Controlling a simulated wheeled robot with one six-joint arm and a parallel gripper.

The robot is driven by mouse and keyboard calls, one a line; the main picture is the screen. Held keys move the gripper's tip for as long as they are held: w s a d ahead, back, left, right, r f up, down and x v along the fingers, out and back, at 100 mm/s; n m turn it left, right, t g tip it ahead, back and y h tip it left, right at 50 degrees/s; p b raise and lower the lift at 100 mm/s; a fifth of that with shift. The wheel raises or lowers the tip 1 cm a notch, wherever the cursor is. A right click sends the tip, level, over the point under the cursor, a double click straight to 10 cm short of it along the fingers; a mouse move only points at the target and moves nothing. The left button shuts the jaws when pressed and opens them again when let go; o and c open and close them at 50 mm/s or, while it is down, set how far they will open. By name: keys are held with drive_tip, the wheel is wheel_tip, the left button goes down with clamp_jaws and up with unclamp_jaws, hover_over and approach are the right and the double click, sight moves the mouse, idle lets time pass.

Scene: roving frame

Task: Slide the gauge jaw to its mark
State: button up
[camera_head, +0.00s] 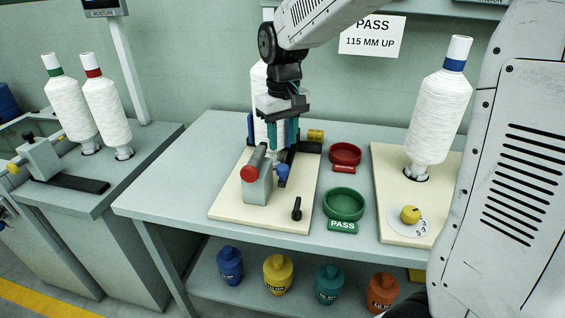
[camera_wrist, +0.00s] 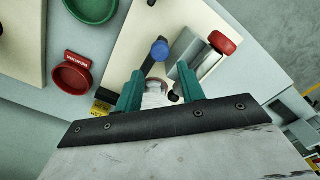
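The gauge stands on a cream board (camera_head: 228,207). It has a grey block (camera_head: 258,188) with a red knob (camera_head: 249,174) and, beside it, a blue knob (camera_head: 283,170) near a dark rail. In the wrist view the blue knob (camera_wrist: 160,50) and red knob (camera_wrist: 222,42) show just beyond the fingertips. My gripper (camera_head: 283,137) is above the board's rear part, teal fingers pointing down and apart. In the wrist view my gripper (camera_wrist: 160,85) is open, with a pale part between or below its fingers; I cannot tell whether they touch it. The mark is not readable.
A white yarn cone (camera_head: 259,90) stands behind my gripper. A red dish (camera_head: 345,154) and green PASS dish (camera_head: 344,204) lie right of the board. A black lever (camera_head: 297,209) is at its front. Another cone (camera_head: 438,110) stands on the right-hand board.

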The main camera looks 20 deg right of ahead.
sight(283, 167)
wheel_tip(283, 167, down, 8)
drive_tip(key=shift+w+r, duration=0.1)
drive_tip(key=shift+w, duration=0.05)
idle(0.3)
